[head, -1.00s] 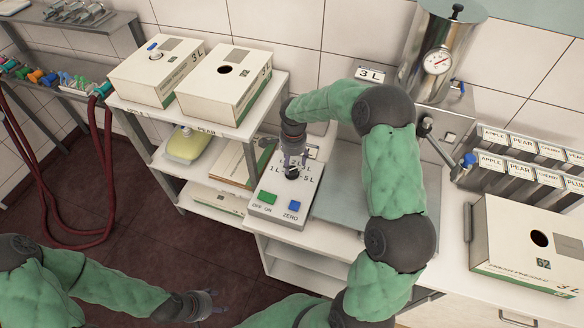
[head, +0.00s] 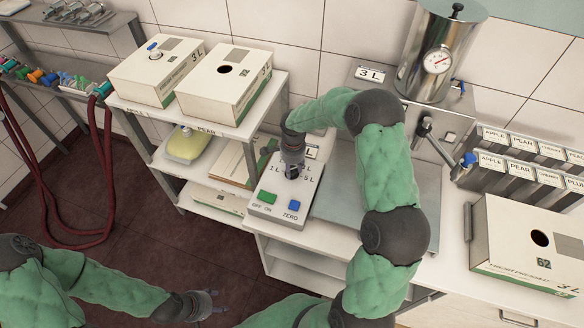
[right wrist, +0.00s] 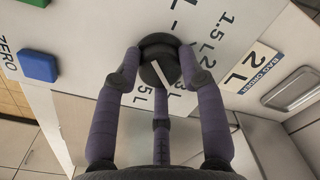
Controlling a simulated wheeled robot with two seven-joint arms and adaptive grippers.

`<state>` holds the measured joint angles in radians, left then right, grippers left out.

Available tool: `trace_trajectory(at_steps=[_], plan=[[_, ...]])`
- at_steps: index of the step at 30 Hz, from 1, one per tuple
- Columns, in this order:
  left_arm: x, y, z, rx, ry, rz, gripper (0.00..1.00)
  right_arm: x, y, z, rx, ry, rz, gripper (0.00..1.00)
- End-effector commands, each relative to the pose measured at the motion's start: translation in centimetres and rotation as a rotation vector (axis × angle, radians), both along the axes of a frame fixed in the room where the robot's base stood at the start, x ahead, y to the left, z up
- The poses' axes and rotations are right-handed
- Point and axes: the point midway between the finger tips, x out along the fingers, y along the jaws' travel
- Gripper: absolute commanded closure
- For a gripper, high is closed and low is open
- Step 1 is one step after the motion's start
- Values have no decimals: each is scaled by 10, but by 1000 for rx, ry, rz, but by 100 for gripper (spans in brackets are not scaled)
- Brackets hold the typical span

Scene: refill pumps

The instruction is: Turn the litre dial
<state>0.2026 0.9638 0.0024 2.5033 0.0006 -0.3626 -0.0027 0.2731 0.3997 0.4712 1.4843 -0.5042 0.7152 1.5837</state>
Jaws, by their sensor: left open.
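The litre dial is a dark round knob with a white pointer line; in the right wrist view the dial (right wrist: 158,62) sits between my fingers. The dial is on a white control box (head: 262,213) with a green and a blue button. My right gripper (head: 291,172) is down over the dial, its fingers around it; whether they press on it is unclear. My left gripper (head: 212,303) is open and empty, low over the floor.
A "2 L" bag order card (right wrist: 250,68) lies beside the dial. Cartons stand on the left shelf (head: 245,130); another carton (head: 528,245) is at right. The floor at left is mostly free.

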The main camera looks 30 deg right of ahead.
Motion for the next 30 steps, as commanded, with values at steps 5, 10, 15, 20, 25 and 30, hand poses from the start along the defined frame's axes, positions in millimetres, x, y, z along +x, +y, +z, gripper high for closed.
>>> trace_trajectory(at_steps=[5, 10, 15, 20, 25, 30], plan=[[0, 0, 0, 0, 0, 0, 43, 0, 1, -1, 2, 0, 10, 92], [0, 0, -2, 0, 0, 0, 43, 0, 1, -1, 2, 0, 59, 92], [0, 0, -5, 0, 0, 0, 43, 0, 1, -1, 2, 0, 160, 92], [0, 0, -7, 0, 0, 0, 43, 0, 1, -1, 1, 1, 298, 92], [0, 0, -9, 0, 0, 0, 43, 0, 1, -2, 1, 2, 460, 92], [0, 0, -10, 0, 0, 0, 43, 0, 1, -1, 2, 1, 622, 92]])
